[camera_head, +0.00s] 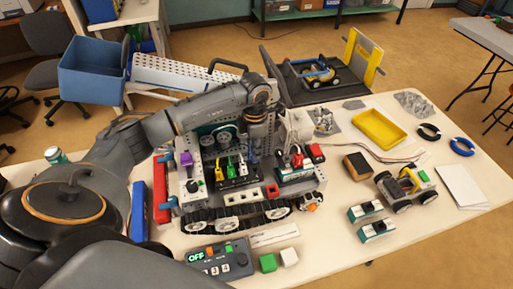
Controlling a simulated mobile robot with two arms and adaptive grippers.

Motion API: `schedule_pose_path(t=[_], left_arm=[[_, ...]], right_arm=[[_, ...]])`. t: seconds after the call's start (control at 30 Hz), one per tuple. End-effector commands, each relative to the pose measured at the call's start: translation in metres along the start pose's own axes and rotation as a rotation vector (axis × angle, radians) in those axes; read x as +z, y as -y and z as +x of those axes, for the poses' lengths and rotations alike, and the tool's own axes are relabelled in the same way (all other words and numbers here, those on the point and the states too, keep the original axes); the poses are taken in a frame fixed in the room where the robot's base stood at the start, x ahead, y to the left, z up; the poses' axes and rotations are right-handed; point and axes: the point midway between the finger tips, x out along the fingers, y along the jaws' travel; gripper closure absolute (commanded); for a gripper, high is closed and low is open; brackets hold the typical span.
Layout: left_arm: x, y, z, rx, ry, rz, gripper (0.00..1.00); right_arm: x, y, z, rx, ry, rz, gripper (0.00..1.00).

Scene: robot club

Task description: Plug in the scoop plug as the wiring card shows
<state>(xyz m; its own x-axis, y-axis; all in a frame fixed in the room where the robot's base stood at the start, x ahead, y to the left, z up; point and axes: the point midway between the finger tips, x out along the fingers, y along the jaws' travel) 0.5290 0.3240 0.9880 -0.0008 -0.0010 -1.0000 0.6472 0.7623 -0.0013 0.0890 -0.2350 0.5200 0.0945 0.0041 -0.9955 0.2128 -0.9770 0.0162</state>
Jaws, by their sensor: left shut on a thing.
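A tracked model robot (237,217) stands on the table with colored plugs in its open top. A yellow plug (219,170) and a green plug (230,168) stand upright in a dark block at its middle. Red plugs (297,160) are at its right side, and a purple piece (187,160) is at its left. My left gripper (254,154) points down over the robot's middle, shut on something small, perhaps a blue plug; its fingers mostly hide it. I cannot tell which plug is the scoop plug. A small white card (274,236) lies in front, its print unreadable. My right gripper is out of view.
To the right are a wheeled toy (403,190), a yellow tray (380,129) and white sheets (463,187). A blue bin (93,72) is behind.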

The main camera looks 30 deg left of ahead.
Motion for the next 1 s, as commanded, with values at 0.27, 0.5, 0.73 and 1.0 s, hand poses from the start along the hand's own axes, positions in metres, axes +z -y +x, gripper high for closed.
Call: schedule_pose_path(t=[0.27,0.5,0.73,1.0], left_arm=[[0.0,0.001,0.024,-0.002,-0.001,0.001,1.0],[0.0,0.0,0.032,0.0,0.0,0.002,1.0],[0.0,0.001,0.034,0.0,0.0,0.003,1.0],[0.0,0.001,0.033,-0.001,0.0,0.003,1.0]], right_arm=[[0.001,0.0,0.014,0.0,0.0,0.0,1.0],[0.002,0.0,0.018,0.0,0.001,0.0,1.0],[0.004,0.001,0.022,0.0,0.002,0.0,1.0],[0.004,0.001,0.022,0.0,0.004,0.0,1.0]])
